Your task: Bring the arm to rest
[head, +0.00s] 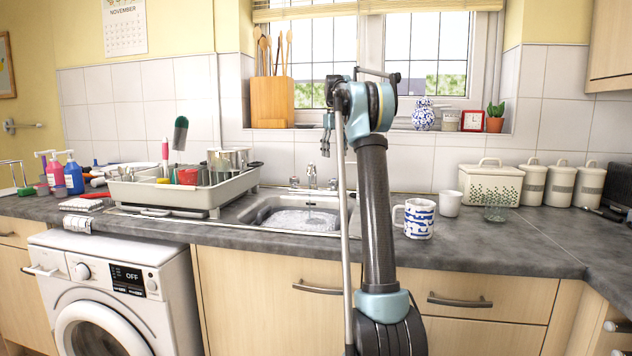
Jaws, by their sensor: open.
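My arm stands upright in front of the counter, right of the sink. My gripper (326,138) hangs at the left of the arm's top, in front of the window and tiles, above the sink's tap. It is small in the picture; its jaws are open and nothing shows between them. It touches nothing that I can see.
The sink (300,218) holds foamy water. A grey dish rack (235,185) with dishes stands left of it. A patterned mug (419,219), a white mug (449,203) and a glass (496,208) stand right of my arm. The counter (500,250) has free room at the right front.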

